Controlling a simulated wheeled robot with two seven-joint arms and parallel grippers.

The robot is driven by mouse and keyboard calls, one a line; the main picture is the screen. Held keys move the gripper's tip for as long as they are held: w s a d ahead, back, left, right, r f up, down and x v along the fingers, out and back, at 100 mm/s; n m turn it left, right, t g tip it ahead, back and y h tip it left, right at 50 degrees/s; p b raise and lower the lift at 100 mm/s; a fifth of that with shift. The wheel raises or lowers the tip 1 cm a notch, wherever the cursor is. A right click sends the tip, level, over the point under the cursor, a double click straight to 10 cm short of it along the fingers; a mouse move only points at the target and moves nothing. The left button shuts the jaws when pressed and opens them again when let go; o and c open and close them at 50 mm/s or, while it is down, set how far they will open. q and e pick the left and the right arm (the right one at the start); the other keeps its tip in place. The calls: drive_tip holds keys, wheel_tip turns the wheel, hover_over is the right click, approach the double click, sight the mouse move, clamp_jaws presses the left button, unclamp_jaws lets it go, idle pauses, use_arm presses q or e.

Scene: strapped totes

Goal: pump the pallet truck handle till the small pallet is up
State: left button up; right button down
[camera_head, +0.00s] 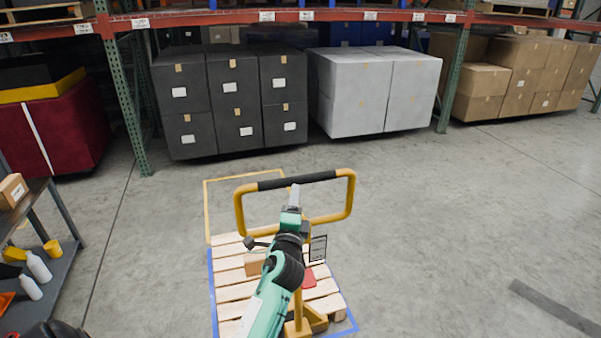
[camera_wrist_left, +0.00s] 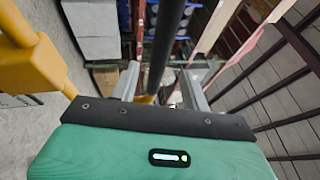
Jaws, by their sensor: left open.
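The pallet truck handle (camera_head: 352,195) is a yellow loop with a black grip (camera_head: 297,180) across its top. It stands in front of me at the middle of the head view. My left gripper (camera_head: 294,194) is open just below the black grip. In the left wrist view a black bar (camera_wrist_left: 161,45) runs between its two spread fingers (camera_wrist_left: 162,85), and a thick yellow part (camera_wrist_left: 32,65) is at the left. The small wooden pallet (camera_head: 230,292) lies low, close to the floor, partly hidden by my arm. My right gripper is not in view.
A small brown box (camera_head: 254,264) and a red piece (camera_head: 309,280) show over the pallet. Yellow (camera_head: 206,210) and blue (camera_head: 212,300) lines mark the floor. A shelf (camera_head: 60,275) with bottles is at left. Racks with grey boxes (camera_head: 375,90) stand behind. The floor at right is clear.

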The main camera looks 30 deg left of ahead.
sight(299, 177)
use_arm(q)
drive_tip(key=p+x, duration=0.2)
drive_tip(key=x, duration=0.6)
drive_tip(key=shift+w+a+r, duration=0.1)
drive_tip(key=shift+w+a, duration=0.15)
drive_tip(key=shift+w, duration=0.35)
drive_tip(key=shift+c, duration=0.5)
clamp_jaws()
